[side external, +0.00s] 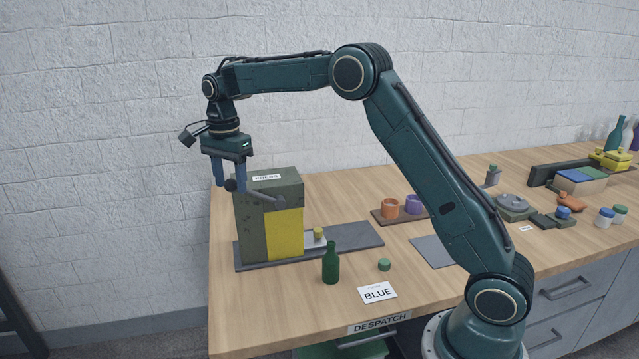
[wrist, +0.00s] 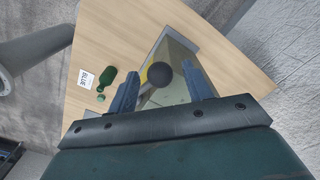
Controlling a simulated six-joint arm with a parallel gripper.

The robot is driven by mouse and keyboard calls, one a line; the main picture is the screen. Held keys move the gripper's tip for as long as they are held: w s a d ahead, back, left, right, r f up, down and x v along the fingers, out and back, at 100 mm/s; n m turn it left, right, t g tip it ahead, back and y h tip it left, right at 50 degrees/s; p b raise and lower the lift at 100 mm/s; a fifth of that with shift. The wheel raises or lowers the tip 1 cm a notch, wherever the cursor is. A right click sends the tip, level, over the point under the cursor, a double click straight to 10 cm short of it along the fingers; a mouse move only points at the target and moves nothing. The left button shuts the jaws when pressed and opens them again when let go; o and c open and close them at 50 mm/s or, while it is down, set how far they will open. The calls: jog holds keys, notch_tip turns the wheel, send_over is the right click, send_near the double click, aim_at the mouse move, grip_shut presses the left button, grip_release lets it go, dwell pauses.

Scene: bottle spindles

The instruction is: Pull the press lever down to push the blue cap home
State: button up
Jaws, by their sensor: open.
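The press (side external: 252,222), a dark green box with a yellow panel, stands at the bench's left end. Its grey lever (side external: 262,197) slopes slightly up to the left and ends in a dark ball knob (side external: 231,185). My gripper (side external: 230,180) points down with its fingers open around the knob. In the wrist view the knob (wrist: 161,75) shows between the two spread fingers of my gripper (wrist: 160,80), with gaps at its sides. I cannot make out a blue cap at the press; the box hides part of its inside.
Orange (side external: 390,207) and purple (side external: 414,205) cups are farther right. The bench's left edge is close.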

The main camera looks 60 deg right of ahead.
jog(key=shift+f, duration=0.7)
grip_shut()
jog(key=shift+w+f, duration=0.1)
jog(key=shift+w+a+f, duration=0.15)
jog(key=shift+a+f, duration=0.05)
jog(key=shift+f, duration=0.3)
jog(key=shift+w+a+f, duration=0.15)
jog(key=shift+f, duration=0.3)
notch_tip(320, 180, down, 6)
jog(key=shift+w+a, duration=0.2)
jog(key=shift+w, duration=0.1)
jog(key=shift+f, duration=0.15)
